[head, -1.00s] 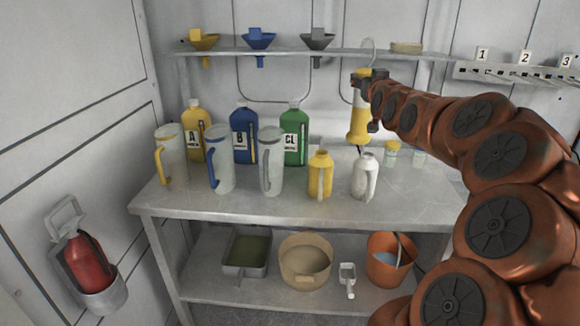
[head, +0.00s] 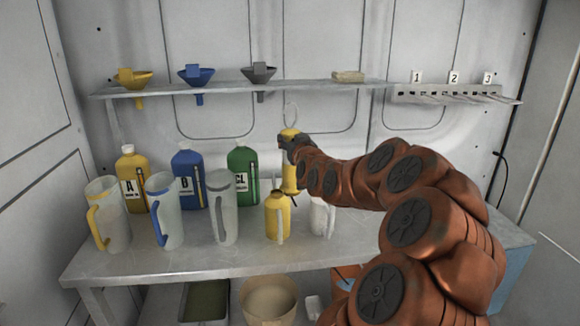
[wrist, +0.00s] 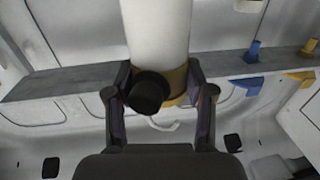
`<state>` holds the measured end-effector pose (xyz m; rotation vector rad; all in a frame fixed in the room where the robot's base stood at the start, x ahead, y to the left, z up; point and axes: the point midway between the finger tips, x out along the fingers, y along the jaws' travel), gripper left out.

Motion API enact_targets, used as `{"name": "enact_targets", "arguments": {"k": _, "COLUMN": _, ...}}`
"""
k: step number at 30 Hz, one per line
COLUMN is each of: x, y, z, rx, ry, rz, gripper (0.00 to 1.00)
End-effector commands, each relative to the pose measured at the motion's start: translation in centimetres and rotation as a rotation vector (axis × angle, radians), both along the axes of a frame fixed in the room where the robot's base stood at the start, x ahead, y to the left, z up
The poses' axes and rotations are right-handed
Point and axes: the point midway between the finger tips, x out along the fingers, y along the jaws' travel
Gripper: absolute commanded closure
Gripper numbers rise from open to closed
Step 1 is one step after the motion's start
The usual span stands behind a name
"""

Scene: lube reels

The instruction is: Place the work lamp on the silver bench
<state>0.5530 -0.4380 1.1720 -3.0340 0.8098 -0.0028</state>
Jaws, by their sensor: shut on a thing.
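The work lamp (head: 290,178) is yellow with a wire hook on top. My gripper (head: 288,142) is shut on its upper part and holds it upright behind the yellow and white pouring bottles. In the wrist view the lamp's pale tube (wrist: 158,35) and yellow band sit between the fingers (wrist: 160,105), with a black knob in front and the hook beyond. The silver bench (head: 160,262) stands below, carrying jugs and bottles. The lamp's lower end is partly hidden, so I cannot tell its exact gap to the bench top.
Several jugs and bottles crowd the bench's left and middle, including a yellow bottle (head: 277,217) and a white one (head: 320,216). A wall shelf (head: 220,87) with funnels is above. Bare bench shows along the front edge. A numbered rack (head: 450,93) hangs at right.

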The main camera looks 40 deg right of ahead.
Motion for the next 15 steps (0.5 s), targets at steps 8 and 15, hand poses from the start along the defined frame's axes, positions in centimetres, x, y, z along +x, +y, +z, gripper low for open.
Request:
{"name": "enact_targets", "arguments": {"k": 8, "x": -0.1, "y": 0.0, "z": -4.1, "rx": 0.001, "ry": 0.0, "rz": -0.001, "gripper": 1.0}}
{"name": "enact_targets", "arguments": {"k": 15, "x": 0.0, "y": 0.0, "z": -5.0, "rx": 0.0, "ry": -0.001, "rz": 0.0, "gripper": 1.0}}
